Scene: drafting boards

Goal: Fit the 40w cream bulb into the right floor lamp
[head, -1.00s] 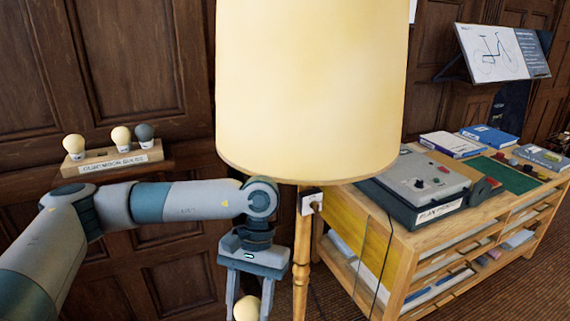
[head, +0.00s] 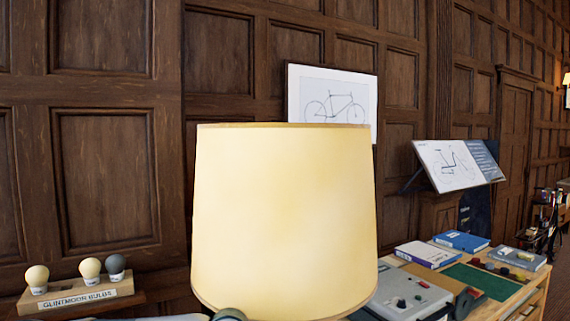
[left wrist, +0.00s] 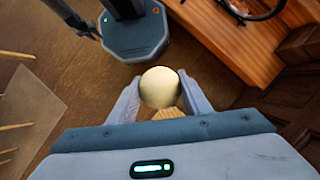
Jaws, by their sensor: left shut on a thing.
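My left gripper (left wrist: 160,95) is shut on a cream bulb (left wrist: 160,86) in the left wrist view. The bulb's round glass shows between the two fingers; any wattage mark on it is hidden. A floor lamp with a large cream shade (head: 285,215) fills the lower middle of the head view. The lamp's socket and pole are hidden or out of frame. In the head view only a small part of my left arm shows at the bottom edge, beside the shade, and its gripper is out of frame. My right gripper is in neither view.
A wooden rack labelled Glintmoon Bulbs (head: 80,300) on the left holds two cream bulbs (head: 90,268) and a grey bulb (head: 115,265). Right of the shade, a cabinet carries a grey device (head: 408,295), books (head: 428,254) and a green mat (head: 490,280). Panelled walls stand behind.

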